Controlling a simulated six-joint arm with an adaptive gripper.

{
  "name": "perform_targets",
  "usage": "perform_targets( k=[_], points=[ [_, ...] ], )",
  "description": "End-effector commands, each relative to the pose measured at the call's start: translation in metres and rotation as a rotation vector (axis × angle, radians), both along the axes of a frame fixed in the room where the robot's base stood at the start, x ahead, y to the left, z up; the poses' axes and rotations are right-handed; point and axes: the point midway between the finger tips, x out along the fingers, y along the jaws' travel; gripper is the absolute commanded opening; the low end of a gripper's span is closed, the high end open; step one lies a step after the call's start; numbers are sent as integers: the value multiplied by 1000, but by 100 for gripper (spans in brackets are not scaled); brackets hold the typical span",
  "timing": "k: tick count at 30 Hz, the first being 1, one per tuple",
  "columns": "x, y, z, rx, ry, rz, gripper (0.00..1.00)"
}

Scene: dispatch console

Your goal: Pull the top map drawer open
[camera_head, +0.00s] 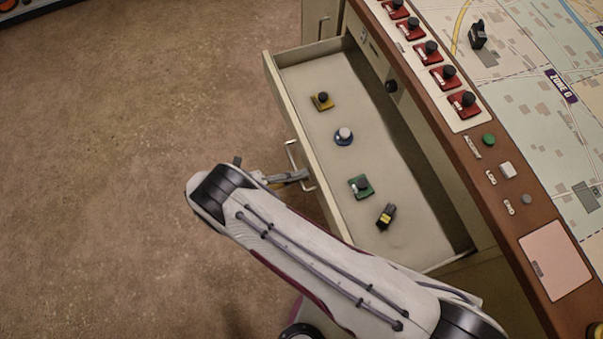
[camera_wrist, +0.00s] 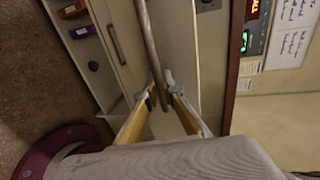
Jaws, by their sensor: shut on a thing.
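The top map drawer (camera_head: 335,215) stands well out from the console in the head view, its pale inside showing. Its metal bar handle (camera_head: 292,152) is on the left-facing front; in the wrist view the bar (camera_wrist: 149,40) runs down between my fingers. My gripper (camera_head: 303,175) is shut on the handle near its lower end in the head view. The wrist view shows both fingertips (camera_wrist: 161,92) closed around the bar. My arm covers the near end of the drawer front in the head view.
The console top carries a map (camera_head: 545,90) and several red pieces (camera_head: 430,52). The floor (camera_head: 130,120) at left is clear.

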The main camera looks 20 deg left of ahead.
Motion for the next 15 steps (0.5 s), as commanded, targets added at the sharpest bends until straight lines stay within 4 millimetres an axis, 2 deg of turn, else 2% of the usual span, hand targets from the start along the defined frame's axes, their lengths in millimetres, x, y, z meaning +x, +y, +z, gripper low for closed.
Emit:
perform_targets(
  k=[4, 5, 6, 15],
  points=[
    [0, 1, 0, 1, -1, 1, 0],
    [0, 1, 0, 1, -1, 1, 10],
    [0, 1, 0, 1, -1, 1, 14],
    [0, 0, 0, 1, -1, 1, 14]
  ],
)
